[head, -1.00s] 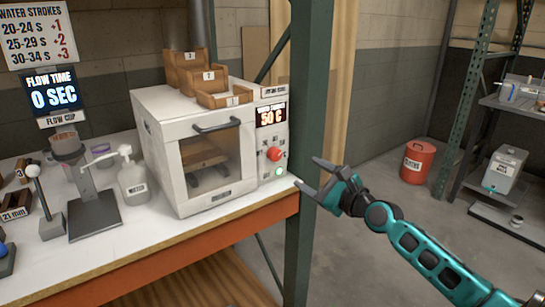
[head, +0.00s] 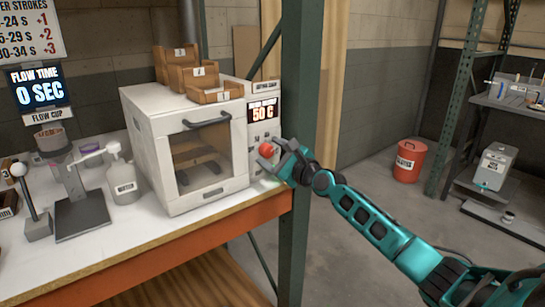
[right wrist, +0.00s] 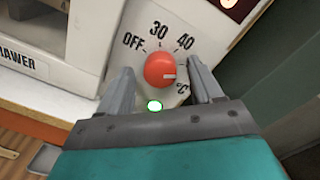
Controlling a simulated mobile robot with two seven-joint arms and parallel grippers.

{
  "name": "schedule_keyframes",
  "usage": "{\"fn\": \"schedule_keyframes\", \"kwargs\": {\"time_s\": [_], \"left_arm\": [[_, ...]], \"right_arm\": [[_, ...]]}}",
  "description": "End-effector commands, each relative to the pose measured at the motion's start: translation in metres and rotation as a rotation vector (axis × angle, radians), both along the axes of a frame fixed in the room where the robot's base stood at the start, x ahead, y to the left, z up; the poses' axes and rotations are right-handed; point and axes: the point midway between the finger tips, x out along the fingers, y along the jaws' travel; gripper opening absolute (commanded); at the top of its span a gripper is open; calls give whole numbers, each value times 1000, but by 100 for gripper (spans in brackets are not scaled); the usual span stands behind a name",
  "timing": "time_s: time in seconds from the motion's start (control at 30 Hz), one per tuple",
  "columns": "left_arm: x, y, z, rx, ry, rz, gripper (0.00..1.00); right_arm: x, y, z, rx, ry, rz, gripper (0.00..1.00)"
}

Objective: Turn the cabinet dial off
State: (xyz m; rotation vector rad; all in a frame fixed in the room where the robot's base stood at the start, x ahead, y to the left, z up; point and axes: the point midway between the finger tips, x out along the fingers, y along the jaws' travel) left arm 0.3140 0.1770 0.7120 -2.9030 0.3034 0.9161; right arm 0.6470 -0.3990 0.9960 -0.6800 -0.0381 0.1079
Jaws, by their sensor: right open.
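The white cabinet (head: 155,130) stands on the workbench with its door closed, and its display (head: 263,111) reads 50 C. The red dial (head: 266,149) is on the panel right of the door. In the right wrist view the red dial (right wrist: 160,70) has a pale pointer mark facing right, past the 40 label and away from OFF. A green light (right wrist: 154,106) glows below it. My right gripper (head: 272,160) is at the panel, open, with one finger on each side of the dial. A gap shows between each finger and the dial. My left gripper is not in view.
Wooden trays (head: 190,70) sit on top of the cabinet. A green post (head: 303,130) rises close to the right of the panel, beside my right gripper. A pump bottle (head: 123,180) and flow cup stand (head: 82,212) are to the left on the bench.

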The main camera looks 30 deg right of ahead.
Motion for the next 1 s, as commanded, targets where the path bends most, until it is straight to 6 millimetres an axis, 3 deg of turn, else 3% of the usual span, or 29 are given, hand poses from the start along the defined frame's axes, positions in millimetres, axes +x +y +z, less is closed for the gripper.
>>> {"fn": "schedule_keyframes", "kwargs": {"time_s": [0.3, 0.87, 1.0], "left_arm": [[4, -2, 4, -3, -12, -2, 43], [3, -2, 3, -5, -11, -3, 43], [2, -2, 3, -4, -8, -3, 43]], "right_arm": [[2, 1, 0, 0, 1, 1, 65], [2, 1, 0, 0, 1, 1, 11], [2, 1, 0, -2, 0, 1, 9]]}}
